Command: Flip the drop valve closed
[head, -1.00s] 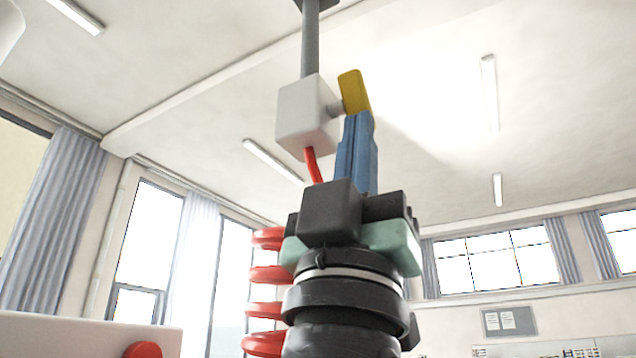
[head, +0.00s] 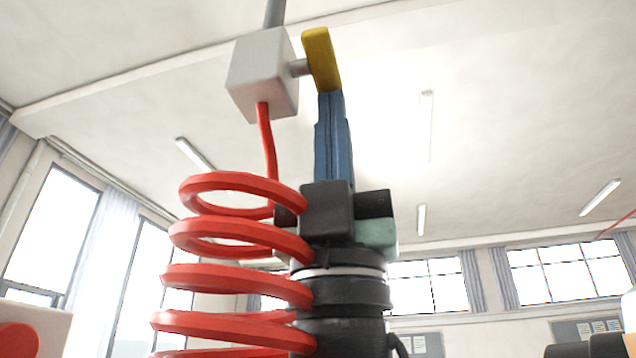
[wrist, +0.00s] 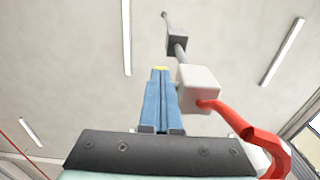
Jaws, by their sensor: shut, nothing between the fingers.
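The drop valve is a white box (head: 264,74) on a grey pipe, with a yellow lever (head: 321,60) on a short stub at its right side. The lever points upward, tilted slightly left. My gripper (head: 331,96) points up with its blue fingers together and nothing between them. Its tips are at the lower end of the lever; whether they touch it I cannot tell.
A red coiled hose (head: 240,230) hangs from the box, in front and left of my wrist. The grey pipe (head: 274,12) rises above the box. A white panel with a red button (head: 18,340) is at the lower left.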

